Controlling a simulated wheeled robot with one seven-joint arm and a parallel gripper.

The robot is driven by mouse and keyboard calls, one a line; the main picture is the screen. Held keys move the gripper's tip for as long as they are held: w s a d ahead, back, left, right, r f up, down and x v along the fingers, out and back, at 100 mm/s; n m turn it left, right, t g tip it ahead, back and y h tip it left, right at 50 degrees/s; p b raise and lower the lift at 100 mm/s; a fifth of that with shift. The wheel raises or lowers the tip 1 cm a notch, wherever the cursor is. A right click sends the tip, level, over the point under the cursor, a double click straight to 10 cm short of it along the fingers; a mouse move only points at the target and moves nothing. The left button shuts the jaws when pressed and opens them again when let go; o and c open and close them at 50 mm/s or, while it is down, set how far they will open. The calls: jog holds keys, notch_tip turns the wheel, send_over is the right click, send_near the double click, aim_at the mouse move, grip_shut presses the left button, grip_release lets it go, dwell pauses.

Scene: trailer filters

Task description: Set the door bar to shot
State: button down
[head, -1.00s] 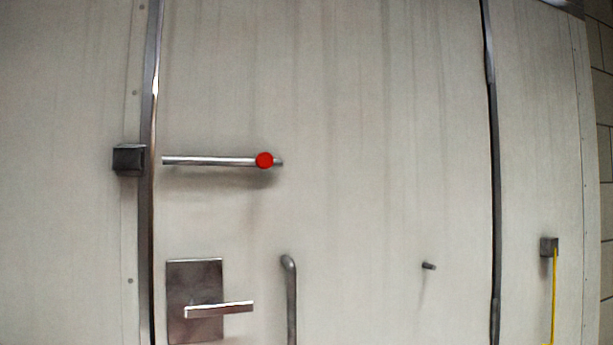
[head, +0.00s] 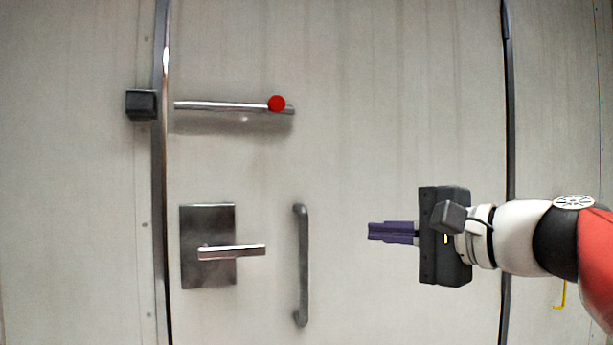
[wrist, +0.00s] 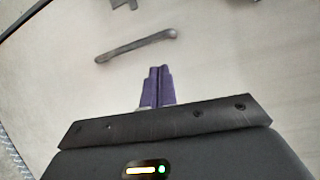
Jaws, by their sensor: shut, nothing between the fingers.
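The door bar (head: 225,106) is a thin horizontal metal rod on the pale door, with a red round knob (head: 277,103) near its right end. Its left end stops just short of the door's left edge. A dark square block (head: 141,104) sits on the frame beyond that edge, in line with the bar, with a gap between them. My gripper (head: 370,231) is shut and empty, pointing left, below and to the right of the knob, clear of the bar. In the wrist view its purple fingers (wrist: 157,85) are together. The bar is not seen there.
A lever handle (head: 231,252) on a metal plate (head: 207,278) sits below the bar. A vertical pull handle (head: 302,265) stands between it and my gripper; it also shows in the wrist view (wrist: 136,46). A yellow hook (head: 561,295) hangs at the right.

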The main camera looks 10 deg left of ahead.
notch_tip(320, 180, up, 12)
jog(key=w+y+b, duration=0.1)
jog(key=y, duration=0.4)
jog(key=shift+a+f+m+y, duration=0.2)
jog(key=shift+a+m+y, duration=0.1)
jog(key=shift+a+y, duration=0.1)
jog(key=p, duration=0.4)
send_near(259, 112)
jog(key=shift+w+a+r, duration=0.2)
jog(key=shift+w+r, duration=0.65)
jog(key=shift+r, duration=0.15)
jog(key=s+a, duration=0.3)
jog(key=a, duration=0.2)
jog(key=shift+s+a+b, duration=0.25)
jog(key=shift+b, duration=0.05)
jog(key=shift+r+g, duration=0.1)
jog(key=shift+g, duration=0.2)
